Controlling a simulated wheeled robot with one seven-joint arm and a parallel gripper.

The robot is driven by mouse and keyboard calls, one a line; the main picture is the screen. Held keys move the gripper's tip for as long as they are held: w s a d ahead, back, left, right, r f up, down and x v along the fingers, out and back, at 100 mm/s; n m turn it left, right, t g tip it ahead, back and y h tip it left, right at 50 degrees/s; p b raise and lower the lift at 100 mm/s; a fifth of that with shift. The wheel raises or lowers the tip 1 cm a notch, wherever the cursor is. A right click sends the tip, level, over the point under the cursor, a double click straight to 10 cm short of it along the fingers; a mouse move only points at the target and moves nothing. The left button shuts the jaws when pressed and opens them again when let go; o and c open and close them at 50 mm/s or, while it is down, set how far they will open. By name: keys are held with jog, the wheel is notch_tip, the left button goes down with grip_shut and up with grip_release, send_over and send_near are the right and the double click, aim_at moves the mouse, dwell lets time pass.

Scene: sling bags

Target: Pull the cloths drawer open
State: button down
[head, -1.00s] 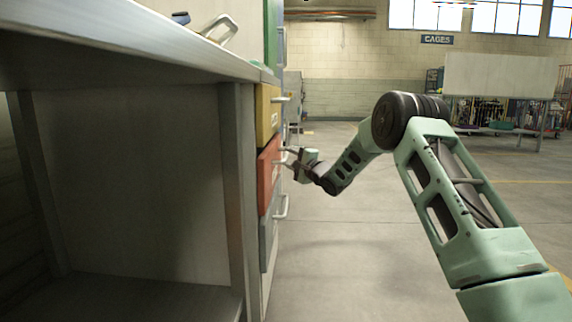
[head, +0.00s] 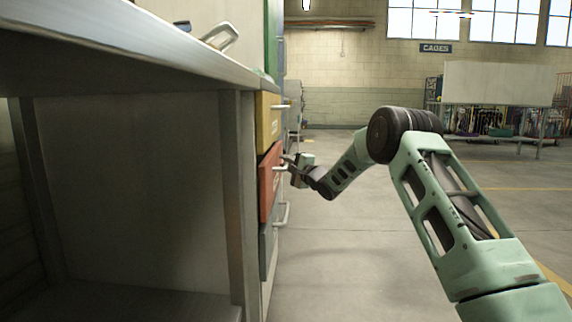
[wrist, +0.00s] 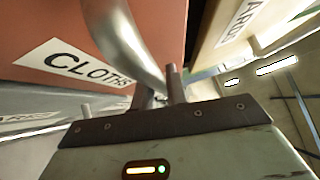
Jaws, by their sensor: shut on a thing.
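The red cloths drawer (head: 268,185) is in the middle of the stack at the cabinet's right end. In the wrist view its red front (wrist: 55,30) carries a white CLOTHS label (wrist: 72,63). Its silver bar handle (wrist: 125,45) runs down between my gripper's fingers. My gripper (head: 288,162) is at the drawer's handle in the head view and is shut on it. The contact is small and partly hidden in both views.
A yellow drawer (head: 268,120) is above and a grey drawer (head: 268,245) below, each with a bar handle. The worktop (head: 170,45) and open shelf space fill the left. The floor (head: 350,260) right of the drawers is clear. A rack of hanging goods (head: 490,120) stands far right.

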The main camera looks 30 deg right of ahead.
jog(key=s+d+p, duration=0.9)
jog(key=s+d, duration=0.1)
jog(key=d, duration=0.5)
jog(key=s+d+p, duration=0.9)
jog(key=s+d, duration=0.1)
jog(key=d, duration=0.5)
jog(key=shift+s+p, duration=0.15)
jog(key=shift+p, duration=0.2)
jog(key=shift+f, duration=0.1)
jog(key=c, duration=1.4)
grip_release()
jog(key=p+v, duration=0.4)
jog(key=v, duration=1.3)
jog(key=shift+s, duration=0.2)
jog(key=shift+d, duration=0.1)
